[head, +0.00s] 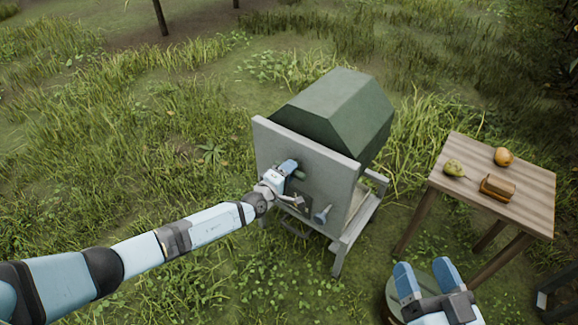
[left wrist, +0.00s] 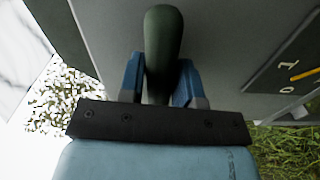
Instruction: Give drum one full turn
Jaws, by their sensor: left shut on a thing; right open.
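The dark green faceted drum (head: 335,110) sits in a grey stand behind a flat grey panel (head: 275,140). A dark green handle (left wrist: 163,45) stands out from the panel side. My left gripper (head: 292,168) is at the panel's front, shut on this handle. The left wrist view shows the blue fingers of the gripper (left wrist: 162,80) on both sides of the handle. My right gripper (head: 427,275) is open and empty at the lower right, apart from the drum.
A dark plate (left wrist: 290,75) with white digits and a yellow pointer is on the panel. A blue-grey knob (head: 322,215) sticks out low on it. Grass lies left.

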